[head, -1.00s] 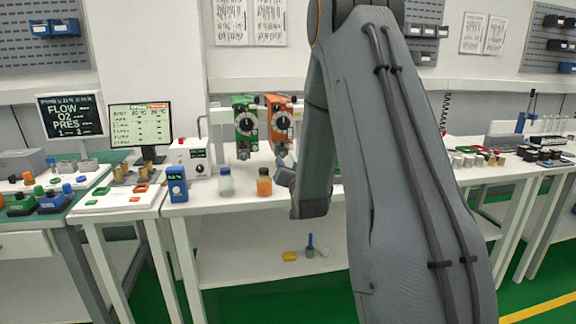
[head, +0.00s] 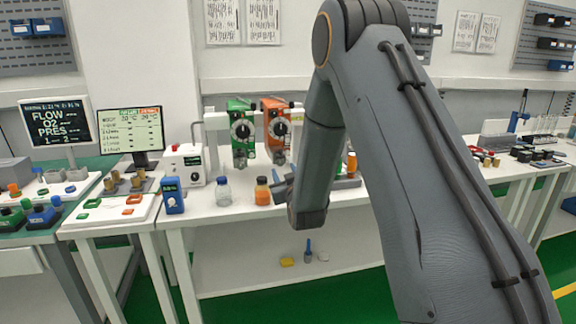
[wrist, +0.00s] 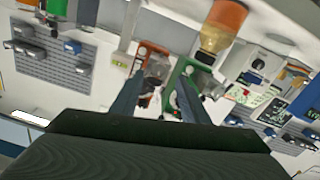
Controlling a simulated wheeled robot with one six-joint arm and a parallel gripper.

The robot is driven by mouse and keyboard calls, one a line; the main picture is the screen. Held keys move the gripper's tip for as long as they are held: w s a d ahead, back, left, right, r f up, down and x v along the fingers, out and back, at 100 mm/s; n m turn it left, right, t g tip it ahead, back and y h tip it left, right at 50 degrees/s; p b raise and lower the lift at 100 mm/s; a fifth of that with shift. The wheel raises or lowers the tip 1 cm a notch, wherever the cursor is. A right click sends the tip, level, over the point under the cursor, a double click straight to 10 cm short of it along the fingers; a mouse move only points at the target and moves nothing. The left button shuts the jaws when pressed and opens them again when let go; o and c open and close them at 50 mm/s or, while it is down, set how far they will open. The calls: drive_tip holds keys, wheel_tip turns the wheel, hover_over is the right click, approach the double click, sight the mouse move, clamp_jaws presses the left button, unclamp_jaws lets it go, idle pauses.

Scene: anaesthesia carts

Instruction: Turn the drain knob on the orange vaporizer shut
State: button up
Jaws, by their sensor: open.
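The orange vaporizer (head: 278,107) hangs on a rail at the back of the white table, right of the green vaporizer (head: 240,109). It has a dark round dial, and a small grey part (head: 279,158) shows at its bottom; I cannot tell how the drain knob is set. My gripper (head: 279,187) is in front of and below it, partly hidden by my arm. In the wrist view my gripper (wrist: 158,98) is open and empty, its fingers pointing toward the orange vaporizer (wrist: 154,66) and green vaporizer (wrist: 186,72), apart from both.
A bottle of orange liquid (head: 263,192) stands just left of my gripper, with a clear bottle (head: 223,191) farther left. A blue meter (head: 172,196) and a white box (head: 186,165) are left of these. Another orange bottle (head: 351,163) stands right of my arm.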

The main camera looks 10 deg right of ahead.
sight(281, 163)
drive_tip(key=w, duration=0.5)
drive_tip(key=shift+d+p, duration=0.15)
drive_tip(key=shift+p, duration=0.25)
clamp_jaws()
drive_tip(key=shift+f+m+b, duration=0.1)
drive_tip(key=shift+m+b, duration=0.6)
drive_tip(key=shift+m, duration=0.2)
drive_tip(key=shift+m+b, duration=0.6)
drive_tip(key=shift+m, duration=0.7)
drive_tip(key=shift+s, duration=0.1)
unclamp_jaws()
